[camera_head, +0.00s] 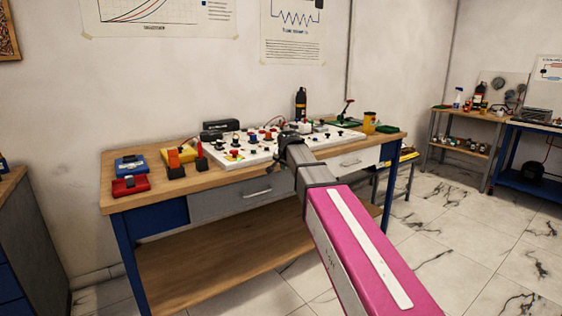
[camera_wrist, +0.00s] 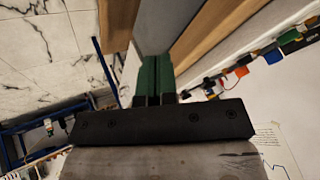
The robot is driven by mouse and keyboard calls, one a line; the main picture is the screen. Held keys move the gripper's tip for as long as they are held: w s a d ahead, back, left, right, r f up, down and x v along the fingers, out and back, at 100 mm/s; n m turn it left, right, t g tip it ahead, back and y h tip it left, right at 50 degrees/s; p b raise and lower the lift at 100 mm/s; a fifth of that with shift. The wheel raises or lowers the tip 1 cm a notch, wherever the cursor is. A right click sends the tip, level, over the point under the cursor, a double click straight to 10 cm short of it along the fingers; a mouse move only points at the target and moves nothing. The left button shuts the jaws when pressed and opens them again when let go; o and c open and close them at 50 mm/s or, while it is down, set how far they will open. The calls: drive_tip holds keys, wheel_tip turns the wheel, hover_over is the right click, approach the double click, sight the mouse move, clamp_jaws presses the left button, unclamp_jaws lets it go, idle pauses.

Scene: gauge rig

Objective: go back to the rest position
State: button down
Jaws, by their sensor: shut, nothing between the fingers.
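My gripper (camera_head: 290,139) is at the end of my pink and grey arm, which reaches from the lower right towards the workbench. In the head view it shows in front of the white board and hides part of it. In the wrist view the two green fingers (camera_wrist: 156,78) are together with nothing between them. The workbench's wooden edge shows beyond them. The white rig board (camera_head: 222,154) lies on the wooden workbench (camera_head: 140,195) with several coloured knobs and parts on it.
A yellow and orange device (camera_head: 181,155), a blue box (camera_head: 130,163) and a red box (camera_head: 130,186) sit at the bench's left end. A black bottle (camera_head: 301,104) stands at the back. A blue table (camera_head: 530,182) is at the far right.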

drive_tip(key=s+d+f+n+g, duration=0.2)
drive_tip(key=s+d+f, duration=0.3)
drive_tip(key=s+f, duration=0.5)
drive_tip(key=s+d+f+n+g, duration=0.1)
drive_tip(key=s+d+f+g, duration=0.2)
drive_tip(key=s+d+f, duration=0.3)
drive_tip(key=s+d+f+n+g+h, duration=0.1)
drive_tip(key=s+d+f, duration=0.5)
drive_tip(key=s+f, duration=0.8)
drive_tip(key=shift+d+f+n+g, duration=0.25)
drive_tip(key=shift+f+n+g, duration=0.45)
drive_tip(key=shift+f+n, duration=0.15)
